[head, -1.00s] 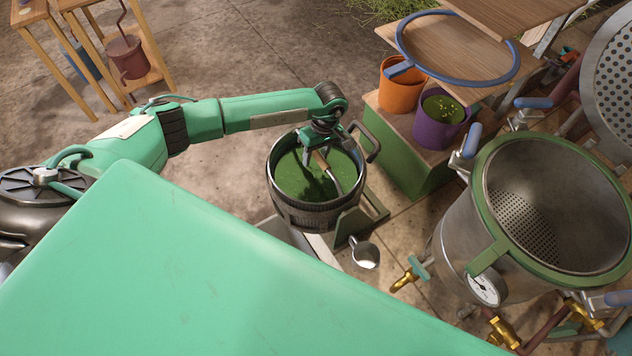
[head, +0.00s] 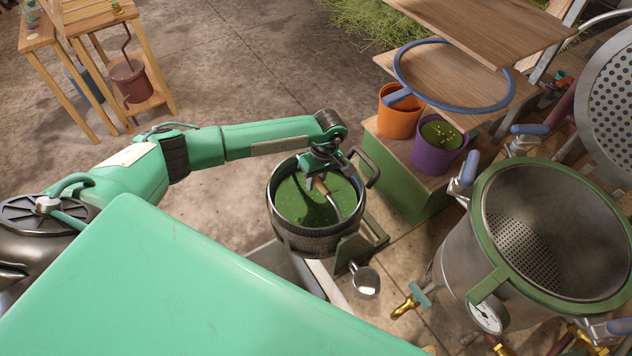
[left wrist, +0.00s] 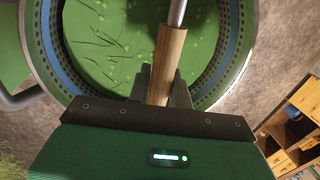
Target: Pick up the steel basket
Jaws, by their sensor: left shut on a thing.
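The steel basket (head: 313,245) is a round, dark metal vessel with a perforated wall, filled with green chopped herbs. It appears upright beside a green stand in the middle of the head view. I cannot tell whether it rests on something or hangs free. My left gripper (head: 316,178) is above its opening, shut on the wooden grip of the basket's handle (head: 334,203). In the left wrist view the wooden grip (left wrist: 167,60) sits between the fingers, and the basket's perforated rim (left wrist: 226,60) surrounds the herbs. My right gripper is not in view.
A large steel still pot (head: 455,255) with an open top and gauge stands at right. A green bench holds an orange bucket (head: 398,115) and a purple bucket (head: 437,158). A small steel cup (head: 365,282) is close to the basket. Floor behind the basket is clear.

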